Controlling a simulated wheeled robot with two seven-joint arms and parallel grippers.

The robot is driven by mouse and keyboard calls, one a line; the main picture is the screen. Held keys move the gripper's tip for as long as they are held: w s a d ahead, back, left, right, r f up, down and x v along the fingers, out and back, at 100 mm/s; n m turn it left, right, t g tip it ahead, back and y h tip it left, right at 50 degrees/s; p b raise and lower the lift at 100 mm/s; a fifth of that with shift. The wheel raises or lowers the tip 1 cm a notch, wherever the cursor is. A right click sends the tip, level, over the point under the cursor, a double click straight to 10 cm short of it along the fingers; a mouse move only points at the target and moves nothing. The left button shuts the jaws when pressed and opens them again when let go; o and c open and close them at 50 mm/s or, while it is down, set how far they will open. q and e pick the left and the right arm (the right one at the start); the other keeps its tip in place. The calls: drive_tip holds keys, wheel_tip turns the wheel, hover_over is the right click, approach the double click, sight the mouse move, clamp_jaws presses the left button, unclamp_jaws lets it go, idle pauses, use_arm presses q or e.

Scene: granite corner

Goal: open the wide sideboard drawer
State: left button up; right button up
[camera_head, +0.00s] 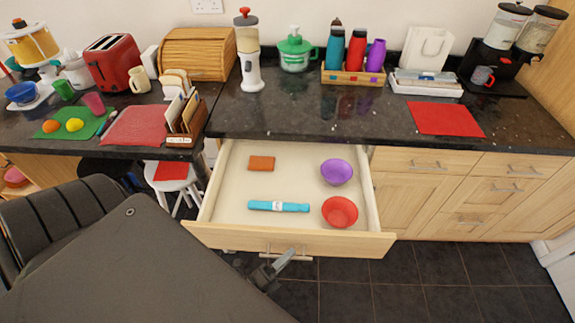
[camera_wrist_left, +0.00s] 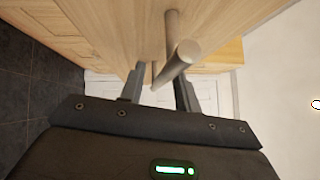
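The wide sideboard drawer (camera_head: 215,205) is pulled far out below the dark worktop, its inside in plain view. Its front has a metal bar handle (camera_head: 305,257), which also shows large in the left wrist view (camera_wrist_left: 178,62). My left gripper (camera_head: 283,262) is at the left part of this handle, just outside the drawer front. In the left wrist view my left gripper's fingers (camera_wrist_left: 158,92) are apart, with the bar crossing the space in front of and between them. I see no firm grip on the bar. My right gripper is out of view.
A white stool (camera_head: 178,180) stands left of the drawer. Dark tiled floor (camera_head: 430,280) is clear at right.

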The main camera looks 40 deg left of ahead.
use_arm(q)
drive_tip(key=b+v, duration=0.2)
drive_tip(key=v, duration=0.8)
drive_tip(key=shift+s+b, duration=0.2)
drive_tip(key=shift+b, duration=0.2)
drive_tip(key=shift+f, duration=0.1)
